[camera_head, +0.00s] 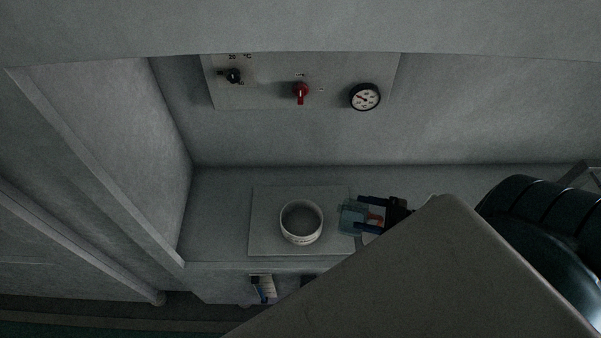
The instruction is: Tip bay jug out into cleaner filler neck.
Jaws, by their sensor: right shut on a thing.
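A white, round, open-topped neck (301,236) with small dark lettering stands on a pale square plate on the ledge; its inside looks grey and empty. I take it for the cleaner filler neck. My right gripper (362,214) is just to the right of it, its two dark blue fingers pointing left. It is shut on a small see-through bluish vessel (349,217), apparently the bay jug, with some orange-red showing between the fingers. The vessel is beside the neck, apart from it in the picture. Its tilt and contents are too dim to tell. My left gripper is not in view.
A back panel (270,95) carries a black knob (233,76), a red knob (301,91) and a round dial (365,97). Grey walls close the recess at left and back. A tag (265,286) hangs below the ledge. A large grey shape hides the lower right.

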